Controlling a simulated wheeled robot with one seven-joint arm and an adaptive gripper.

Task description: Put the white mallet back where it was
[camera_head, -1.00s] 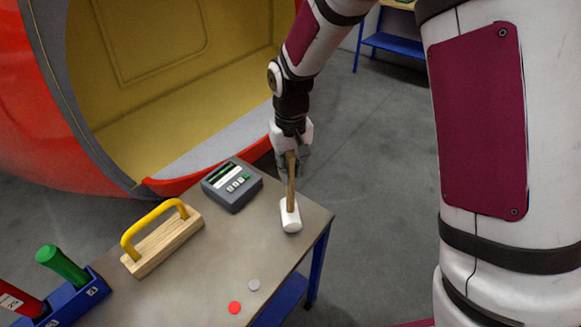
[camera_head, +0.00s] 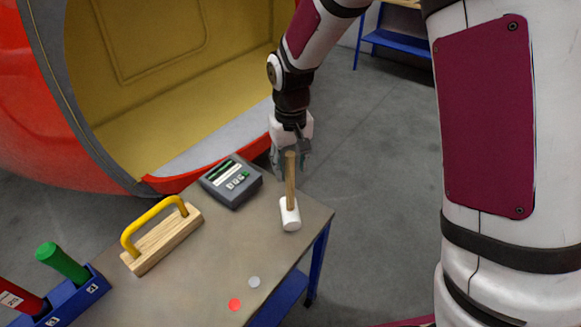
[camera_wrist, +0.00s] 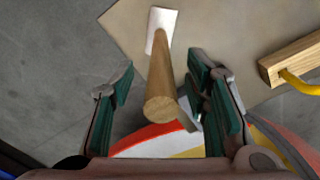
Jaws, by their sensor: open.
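The white mallet (camera_head: 290,214) stands head-down near the right corner of the grey table (camera_head: 215,262), its wooden handle pointing up. It also shows in the wrist view (camera_wrist: 160,85), with the handle end facing the camera between the fingers. My gripper (camera_head: 290,165) is open around the upper part of the handle. In the wrist view the green-padded fingers (camera_wrist: 165,105) are spread on both sides of the handle, with a visible gap on the left; the right pad looks close to it, and I cannot tell whether it touches.
A grey device with a screen (camera_head: 231,183) sits left of the mallet. A wooden block with a yellow handle (camera_head: 163,238) lies further left. A blue rack (camera_head: 75,297) holds red and green handles. Red (camera_head: 234,305) and grey (camera_head: 254,282) discs lie near the front edge. A red nosecone (camera_head: 30,130) stands behind.

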